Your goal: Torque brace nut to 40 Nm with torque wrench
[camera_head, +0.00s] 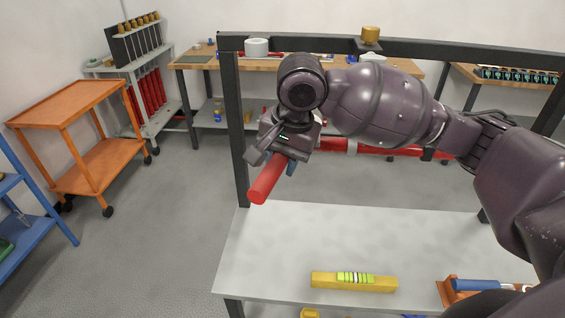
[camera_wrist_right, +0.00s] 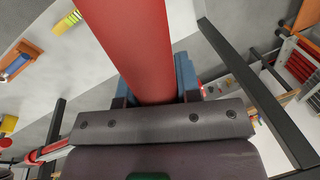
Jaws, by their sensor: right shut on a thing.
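My right gripper (camera_head: 279,155) is shut on a red cylinder (camera_head: 268,182), which points down and left in front of the frame, above the bench. In the right wrist view the cylinder (camera_wrist_right: 135,50) runs between the blue fingers, away from the palm. A blue-handled tool (camera_head: 475,285) with a pale shaft lies in an orange holder (camera_head: 446,291) at the bench's right; it may be the torque wrench, but my arm partly hides it. I cannot make out the brace nut. My left gripper is not in view.
A dark metal frame (camera_head: 232,130) rises around the white bench (camera_head: 290,235). A red horizontal pipe (camera_head: 398,152) runs behind my arm. A yellow level-like bar (camera_head: 380,284) lies at the bench's front. An orange cart (camera_head: 68,105) stands at the left. The bench's left part is clear.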

